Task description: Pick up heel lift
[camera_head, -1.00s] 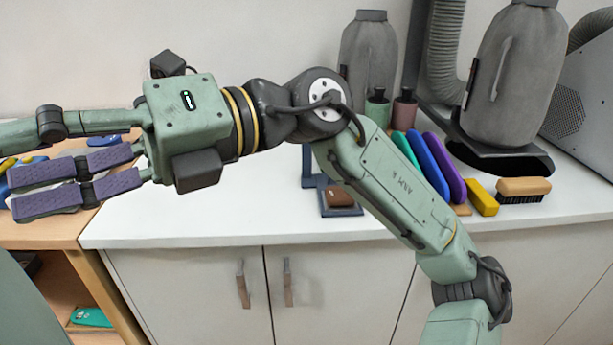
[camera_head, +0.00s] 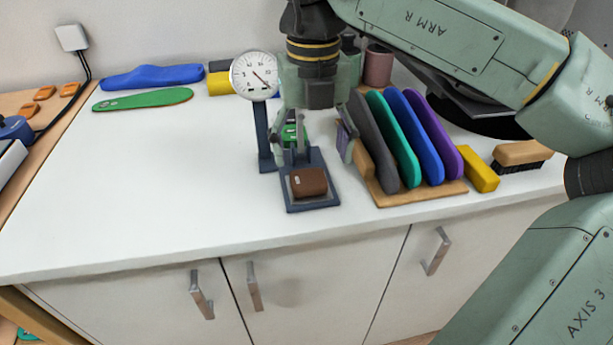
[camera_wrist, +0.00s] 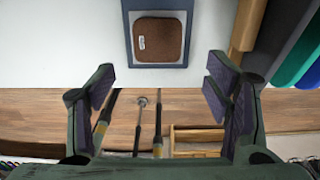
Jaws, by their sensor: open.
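The heel lift looks to be the small brown pad (camera_head: 309,182) with a pale label. It lies flat on the dark blue base (camera_head: 297,208) of a dial gauge (camera_head: 255,76). My gripper (camera_head: 312,142) points down, just behind and above the pad, its fingers apart with nothing held. In the wrist view the pad (camera_wrist: 159,40) is at top centre on the blue base (camera_wrist: 128,58). There the open fingers (camera_wrist: 160,92) are spread left and right of its line, below it in the picture and not touching it.
A wooden rack (camera_head: 418,197) of coloured insoles stands close right of the gripper, with a yellow block (camera_head: 478,169) and a brush (camera_head: 521,155) beyond. Blue (camera_head: 152,77) and green (camera_head: 142,99) insoles lie at the back left. The white counter's left part is clear.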

